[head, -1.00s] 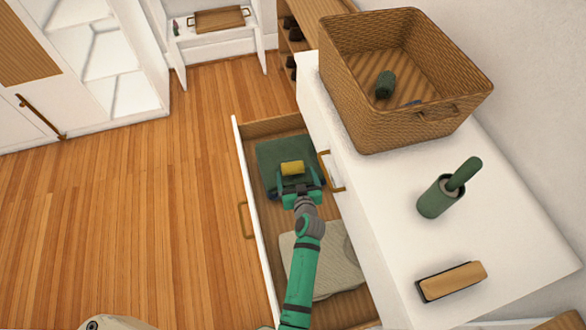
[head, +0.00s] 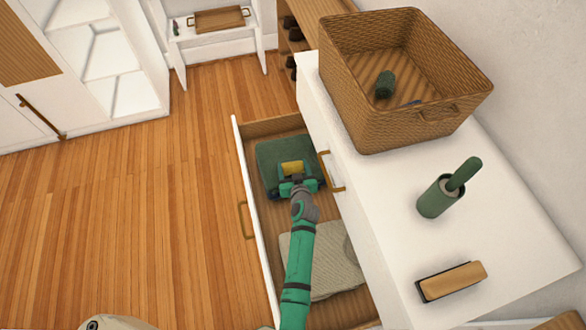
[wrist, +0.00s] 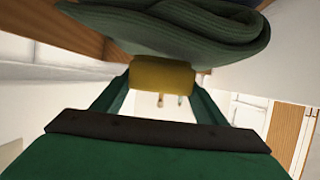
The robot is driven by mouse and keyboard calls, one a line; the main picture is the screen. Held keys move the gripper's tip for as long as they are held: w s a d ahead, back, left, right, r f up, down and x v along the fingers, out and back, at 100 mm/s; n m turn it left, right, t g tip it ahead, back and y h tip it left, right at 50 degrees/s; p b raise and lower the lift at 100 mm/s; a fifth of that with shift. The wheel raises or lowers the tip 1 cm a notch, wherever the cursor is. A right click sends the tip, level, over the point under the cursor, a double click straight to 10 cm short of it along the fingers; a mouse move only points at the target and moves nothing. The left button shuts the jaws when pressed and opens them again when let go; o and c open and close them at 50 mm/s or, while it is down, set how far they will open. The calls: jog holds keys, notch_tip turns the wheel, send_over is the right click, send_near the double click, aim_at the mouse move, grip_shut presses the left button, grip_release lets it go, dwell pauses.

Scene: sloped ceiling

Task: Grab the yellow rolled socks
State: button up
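The yellow rolled socks (head: 292,168) lie on a folded dark green garment (head: 275,157) in the far part of the open drawer. My gripper (head: 294,172) reaches down into the drawer with its fingers at the two sides of the socks. In the wrist view the socks (wrist: 162,76) fill the space between the fingertips (wrist: 162,84), with the green garment (wrist: 175,30) just beyond. The fingers stand well apart with the socks between them. I cannot tell whether they press on the socks or only flank them.
The drawer's front panel (head: 255,220) is left of my arm, and the white dresser (head: 385,200) is right. A beige folded garment (head: 310,262) lies in the near drawer part.

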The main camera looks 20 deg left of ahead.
jog(key=shift+c, duration=1.4)
jog(key=shift+r, duration=0.1)
